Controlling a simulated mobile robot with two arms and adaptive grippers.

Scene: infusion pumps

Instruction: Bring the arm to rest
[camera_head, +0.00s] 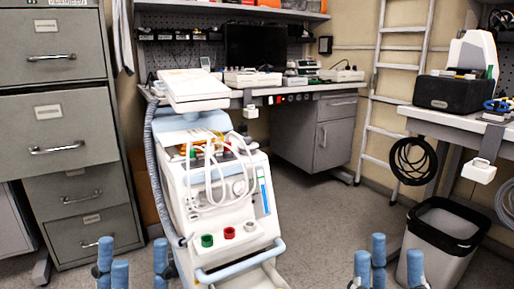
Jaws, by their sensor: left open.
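My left gripper (136,263) shows at the bottom left, its blue fingers spread apart with nothing between them. My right gripper (393,264) shows at the bottom right, its blue fingers also apart and empty. Only the finger ends show; the arms are out of frame. A white and light-blue medical cart (222,187) stands between and beyond the grippers. It has a tilted top panel (193,87), white tubes, green, red and white knobs, and a blue front handle (240,263). Neither gripper visibly touches it.
Grey filing cabinets (55,110) stand at the left. A workbench (322,129) with instruments and a dark monitor (254,45) is at the back. At the right are a ladder (373,95), a bench (448,125) and a bin (436,238). Floor (325,205) is clear right of the cart.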

